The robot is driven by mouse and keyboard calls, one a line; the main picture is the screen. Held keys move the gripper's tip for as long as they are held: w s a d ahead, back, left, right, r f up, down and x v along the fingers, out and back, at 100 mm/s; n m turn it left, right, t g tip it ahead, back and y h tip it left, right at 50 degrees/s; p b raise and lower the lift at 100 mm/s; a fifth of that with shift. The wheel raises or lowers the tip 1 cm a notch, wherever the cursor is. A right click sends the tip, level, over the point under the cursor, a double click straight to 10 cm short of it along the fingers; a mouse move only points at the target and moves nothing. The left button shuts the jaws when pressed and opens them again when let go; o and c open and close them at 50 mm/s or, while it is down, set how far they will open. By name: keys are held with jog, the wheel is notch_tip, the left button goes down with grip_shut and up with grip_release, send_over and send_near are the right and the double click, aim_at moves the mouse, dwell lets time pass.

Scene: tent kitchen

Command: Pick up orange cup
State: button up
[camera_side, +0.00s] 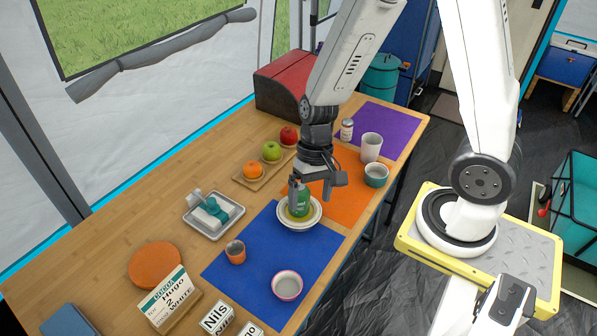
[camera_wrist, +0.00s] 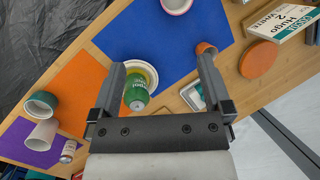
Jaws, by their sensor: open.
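The orange cup (camera_side: 235,252) stands on the blue mat (camera_side: 262,262), near its left edge. In the wrist view the orange cup (camera_wrist: 206,47) shows near the right fingertip, partly hidden by that finger. My gripper (camera_side: 318,188) is above the plates, back and right of the cup, and well apart from it. In the wrist view my gripper (camera_wrist: 163,65) has its two fingers spread wide, with nothing held between them. A green bottle (camera_side: 299,200) stands on the stacked plates (camera_side: 314,219), below my gripper.
A pink-rimmed bowl (camera_side: 287,285) sits on the blue mat, in front of the cup. A grey tray (camera_side: 214,216) with a teal item lies behind. A round orange board (camera_side: 155,265) and name signs (camera_side: 170,297) are to the left. A white cup (camera_side: 371,147) and teal bowl (camera_side: 376,175) stand right.

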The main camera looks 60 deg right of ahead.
jog(key=w+a+f+m+y, duration=0.1)
jog(key=a+f+m+y, duration=0.3)
jog(key=a+m+y, duration=0.1)
jog(key=m+t+y, duration=0.2)
jog(key=m+t, duration=0.8)
jog(key=m, duration=0.5)
send_near(227, 252)
jog(key=shift+a+f, duration=0.2)
jog(key=shift+f, duration=0.05)
jog(key=shift+w+d+f+m+t+h, duration=0.2)
jog(key=shift+d+f+m+t+h, duration=0.1)
jog(key=shift+f, duration=0.1)
jog(key=shift+x, duration=1.3)
jog(key=shift+a, duration=0.1)
jog(key=shift+x, duration=2.55)
